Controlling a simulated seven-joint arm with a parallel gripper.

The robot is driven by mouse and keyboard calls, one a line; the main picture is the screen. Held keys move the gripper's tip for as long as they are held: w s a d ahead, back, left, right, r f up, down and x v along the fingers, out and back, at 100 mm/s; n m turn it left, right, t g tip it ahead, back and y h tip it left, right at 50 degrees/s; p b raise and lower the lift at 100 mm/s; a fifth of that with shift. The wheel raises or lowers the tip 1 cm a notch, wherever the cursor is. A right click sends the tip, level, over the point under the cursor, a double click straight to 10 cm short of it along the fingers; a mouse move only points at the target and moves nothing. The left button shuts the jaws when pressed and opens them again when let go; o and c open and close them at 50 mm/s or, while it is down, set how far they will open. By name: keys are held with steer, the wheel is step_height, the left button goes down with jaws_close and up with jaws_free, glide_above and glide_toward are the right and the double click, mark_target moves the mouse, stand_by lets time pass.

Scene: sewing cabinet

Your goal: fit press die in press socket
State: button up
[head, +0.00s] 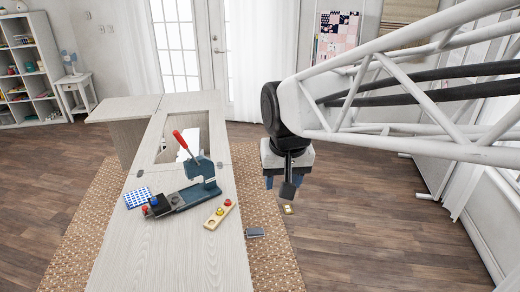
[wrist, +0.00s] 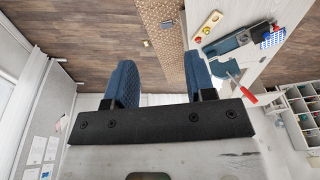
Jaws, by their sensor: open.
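The teal press (head: 205,178) with a red lever (head: 180,140) stands on the pale cabinet top. It also shows in the wrist view (wrist: 228,46). Its socket is too small to make out. A wooden block (head: 211,223) to the right of the press base holds a yellow piece (head: 220,211) and a red piece (head: 228,202), which look like press dies. The block shows in the wrist view (wrist: 209,25) too. My gripper (head: 282,184) hangs in the air to the right of the cabinet, apart from the press and block. Its blue fingers (wrist: 160,85) are spread and empty.
Blue checked fabric (head: 137,197) lies on the cabinet top (head: 165,260) left of the press. The cabinet has a rectangular opening behind the press. A dark small box (head: 255,232) and a small yellowish object (head: 287,209) lie low to the cabinet's right. The cabinet's front top is clear.

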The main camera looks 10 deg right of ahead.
steer(key=s+d+f, duration=0.3)
steer(key=s+d, duration=0.1)
steer(key=s, duration=0.8)
steer(key=shift+d+n, duration=0.2)
steer(key=shift+n, duration=0.1)
steer(key=shift+o, duration=0.5)
steer(key=shift+s+f, duration=0.1)
